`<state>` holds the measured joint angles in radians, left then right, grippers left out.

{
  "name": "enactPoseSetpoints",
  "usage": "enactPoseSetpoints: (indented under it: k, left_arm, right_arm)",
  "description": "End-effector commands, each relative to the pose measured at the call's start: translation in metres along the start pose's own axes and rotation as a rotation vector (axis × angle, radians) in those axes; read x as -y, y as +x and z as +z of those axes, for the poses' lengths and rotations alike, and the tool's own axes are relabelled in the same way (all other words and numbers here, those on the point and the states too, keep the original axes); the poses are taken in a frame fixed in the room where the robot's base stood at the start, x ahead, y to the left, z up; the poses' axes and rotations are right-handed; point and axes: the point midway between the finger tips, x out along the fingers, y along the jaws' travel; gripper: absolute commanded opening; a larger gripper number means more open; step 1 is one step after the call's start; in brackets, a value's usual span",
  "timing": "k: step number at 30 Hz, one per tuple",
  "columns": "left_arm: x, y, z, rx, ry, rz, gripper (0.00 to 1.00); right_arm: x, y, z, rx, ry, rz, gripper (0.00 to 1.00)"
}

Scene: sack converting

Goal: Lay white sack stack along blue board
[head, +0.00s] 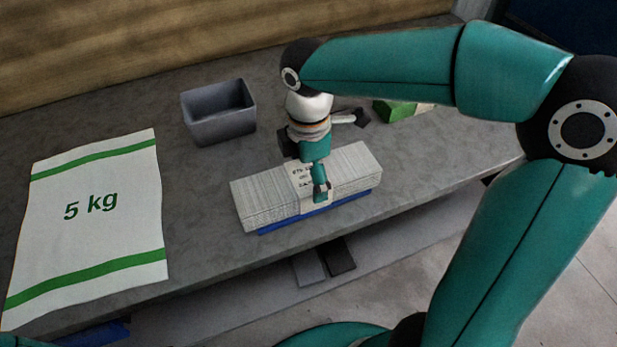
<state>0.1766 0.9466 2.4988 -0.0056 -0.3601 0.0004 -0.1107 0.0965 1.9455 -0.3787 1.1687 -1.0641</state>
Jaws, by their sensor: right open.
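The white sack stack (262,203) lies on the grey table, with a printed paper band around its middle. The blue board (318,211) shows as a thin strip under and along the stack's front edge, roughly parallel to it; most of the board is hidden. My right gripper (319,186) is over the middle of the stack, at the band, and is open. Its fingers hide part of the band; whether they touch the stack I cannot tell. My left gripper is not in view.
A grey bin (219,112) stands behind the stack. A large flat 5 kg sack (92,215) lies at the left. A green object (394,110) lies behind my right arm. The table's front edge (220,272) runs close in front of the stack. Bare table lies between sack and stack.

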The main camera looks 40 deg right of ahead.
Motion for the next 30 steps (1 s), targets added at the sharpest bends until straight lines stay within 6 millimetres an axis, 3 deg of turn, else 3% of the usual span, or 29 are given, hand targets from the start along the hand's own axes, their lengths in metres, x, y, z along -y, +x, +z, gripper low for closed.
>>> enactPoseSetpoints:
  k: [6,13,18,30]
  left_arm:
    - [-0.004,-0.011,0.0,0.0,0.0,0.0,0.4]
    - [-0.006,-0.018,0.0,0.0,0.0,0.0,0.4]
    - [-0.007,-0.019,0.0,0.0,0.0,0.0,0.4]
    - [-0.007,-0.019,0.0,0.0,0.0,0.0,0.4]
  right_arm:
    - [-0.001,-0.049,-0.001,-0.003,0.0,0.005,1.0]
    - [0.0,-0.085,0.0,-0.001,0.001,0.002,1.0]
    - [0.0,-0.094,0.001,0.0,0.002,0.0,1.0]
    - [0.0,-0.095,0.001,0.0,0.002,-0.001,1.0]
